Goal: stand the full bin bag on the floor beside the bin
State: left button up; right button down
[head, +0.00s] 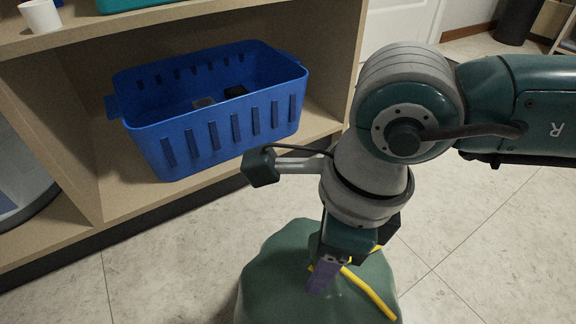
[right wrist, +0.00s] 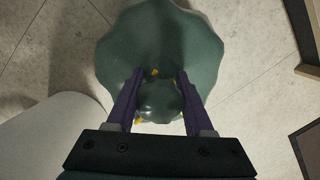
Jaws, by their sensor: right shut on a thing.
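The full bin bag (head: 276,268) is dark green with a yellow drawstring (head: 369,294), at the lower middle of the head view. My right gripper (head: 322,278) is above it, pointing down, shut on its gathered top. In the right wrist view the bag (right wrist: 160,45) spreads out beyond the purple fingers of the gripper (right wrist: 160,100), with its neck between them. The bag hangs or stands upright; its bottom is hidden, so I cannot tell whether it touches the floor. A dark cylinder, possibly the bin (head: 516,20), stands far off at the top right. My left gripper is out of view.
A wooden shelf unit (head: 75,130) on the left holds a blue basket (head: 215,120) and a white cup (head: 41,16). A white door (head: 402,22) is behind. Tiled floor (head: 480,225) is clear on the right. A pale rounded shape (right wrist: 45,135) is beside the bag in the wrist view.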

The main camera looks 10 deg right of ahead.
jog(key=shift+f+b, duration=1.55)
jog(key=shift+f, duration=0.75)
jog(key=shift+w+f, duration=0.1)
jog(key=shift+f, duration=0.05)
jog(key=shift+c, duration=1.4)
grip_release()
